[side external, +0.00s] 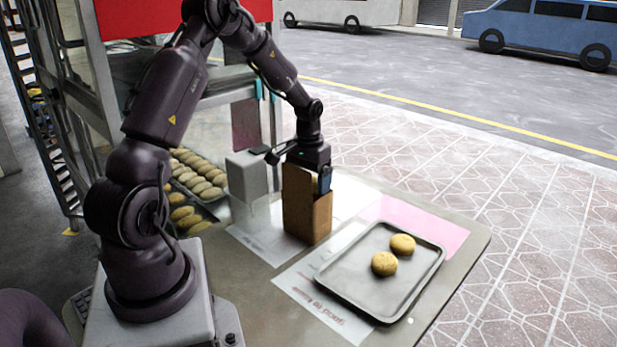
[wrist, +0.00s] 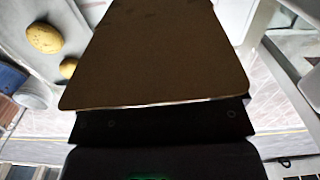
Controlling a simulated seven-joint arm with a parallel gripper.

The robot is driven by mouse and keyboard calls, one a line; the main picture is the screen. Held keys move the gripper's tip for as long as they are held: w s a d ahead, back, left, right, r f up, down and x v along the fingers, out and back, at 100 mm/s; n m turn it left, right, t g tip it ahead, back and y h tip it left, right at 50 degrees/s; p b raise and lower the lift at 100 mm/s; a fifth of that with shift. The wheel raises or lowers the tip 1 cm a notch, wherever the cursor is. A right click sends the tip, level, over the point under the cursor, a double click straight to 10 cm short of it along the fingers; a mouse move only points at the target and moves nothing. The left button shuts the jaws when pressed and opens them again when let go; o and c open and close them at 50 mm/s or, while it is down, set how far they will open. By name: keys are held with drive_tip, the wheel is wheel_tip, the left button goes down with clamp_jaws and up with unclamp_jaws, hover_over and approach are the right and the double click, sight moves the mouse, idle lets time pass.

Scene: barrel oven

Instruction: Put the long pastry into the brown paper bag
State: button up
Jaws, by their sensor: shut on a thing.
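The brown paper bag (side external: 307,212) stands upright on a sheet on the counter, with one tall wall rising at its left. It also fills the upper middle of the wrist view (wrist: 160,55) as a brown panel that hides my fingertips. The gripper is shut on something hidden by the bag. No long pastry is visible, and I cannot tell whether it is the thing held.
A grey tray (side external: 350,283) with two round pastries (side external: 384,263) (side external: 402,244) lies right of the bag. A grey box (side external: 246,177) and a glass case with several rolls (side external: 203,178) stand to the left. The counter's right end (side external: 468,242) is clear.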

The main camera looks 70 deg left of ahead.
drive_tip(key=o, duration=0.7)
drive_tip(key=shift+r, duration=0.15)
wheel_tip(320, 180, up, 13)
drive_tip(key=shift+f, duration=0.15)
drive_tip(key=s+d+r+m+t, duration=0.2)
drive_tip(key=s+d+r, duration=0.1)
drive_tip(key=d, duration=0.6)
drive_tip(key=s+d+r+m+t, duration=0.1)
drive_tip(key=s+d+r+m, duration=0.1)
drive_tip(key=s+d, duration=0.4)
drive_tip(key=s+d+r+m+t, duration=0.2)
drive_tip(key=s+d+r, duration=0.2)
drive_tip(key=d, duration=0.7)
drive_tip(key=shift+s+d+r+t, duration=0.1)
drive_tip(key=shift+s+d+t, duration=0.2)
drive_tip(key=shift+s, duration=0.2)
